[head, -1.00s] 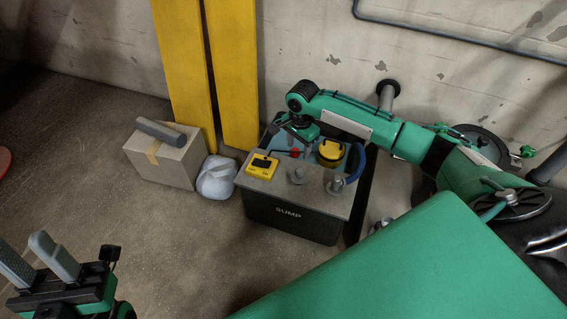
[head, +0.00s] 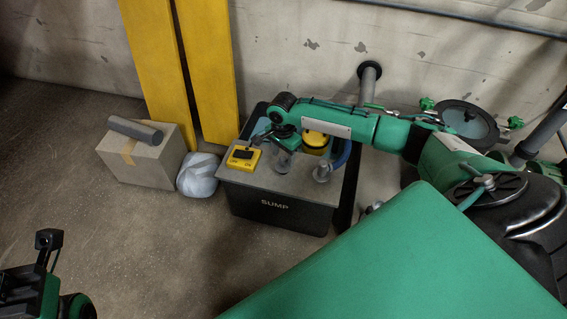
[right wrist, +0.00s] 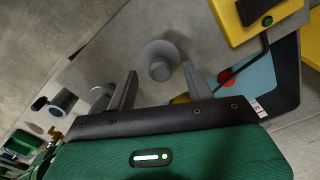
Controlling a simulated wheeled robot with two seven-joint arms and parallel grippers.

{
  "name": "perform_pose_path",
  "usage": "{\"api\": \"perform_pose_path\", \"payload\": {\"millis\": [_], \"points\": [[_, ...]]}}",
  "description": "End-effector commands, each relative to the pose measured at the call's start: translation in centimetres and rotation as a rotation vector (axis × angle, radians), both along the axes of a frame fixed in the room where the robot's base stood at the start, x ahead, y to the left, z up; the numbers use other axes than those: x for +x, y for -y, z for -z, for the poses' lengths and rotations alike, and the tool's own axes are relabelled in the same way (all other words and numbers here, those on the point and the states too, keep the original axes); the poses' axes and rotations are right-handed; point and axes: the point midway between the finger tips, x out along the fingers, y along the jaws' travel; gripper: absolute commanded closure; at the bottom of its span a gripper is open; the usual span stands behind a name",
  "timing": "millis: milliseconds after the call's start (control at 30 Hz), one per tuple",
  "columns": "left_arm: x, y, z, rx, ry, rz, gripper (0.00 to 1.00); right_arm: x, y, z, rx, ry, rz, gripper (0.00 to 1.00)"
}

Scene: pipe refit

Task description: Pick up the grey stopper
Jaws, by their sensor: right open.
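A grey stopper (right wrist: 160,62) with a round flange and a narrower knob stands on the sump lid. In the right wrist view it is just beyond and between the fingertips of my right gripper (right wrist: 160,74), which is open and empty. In the head view my right gripper (head: 284,160) is over the lid and largely hides this stopper. A second grey fitting (head: 322,172) stands to its right on the lid.
The black sump box (head: 245,203) bears a yellow device (head: 243,158) at its lid's left and a yellow-topped item (head: 315,140) behind. A white bag (head: 198,177) and a cardboard box (head: 135,165) with a grey cylinder stand left. A green surface (head: 390,265) fills the front.

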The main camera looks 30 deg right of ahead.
Motion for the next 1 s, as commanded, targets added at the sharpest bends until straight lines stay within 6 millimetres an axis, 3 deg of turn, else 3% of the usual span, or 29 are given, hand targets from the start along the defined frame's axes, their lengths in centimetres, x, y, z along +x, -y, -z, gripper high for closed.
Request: {"api": "perform_pose_path", "payload": {"millis": [33, 200, 533, 800, 1000], "points": [[-0.2, 0.0, 0.4, -0.002, 0.018, 0.001, 0.64, 0.1, 0.2, 1.1, -0.001, 0.001, 0.001, 0.48], [-0.1, 0.4, -0.1, -0.003, 0.035, 0.017, 0.64, 0.0, 0.1, 2.5, 0.0, 0.0, 0.0, 0.48], [-0.1, 0.5, -0.3, -0.003, 0.038, 0.02, 0.64, 0.0, 0.1, 2.7, 0.0, 0.001, 0.0, 0.48], [-0.1, 0.6, -0.3, -0.004, 0.039, 0.02, 0.64, 0.0, 0.1, 2.7, 0.0, 0.001, 0.0, 1.0], [-0.1, 0.6, -0.3, -0.004, 0.039, 0.02, 0.64, 0.0, 0.1, 2.7, 0.0, 0.001, 0.0, 1.0]]}}
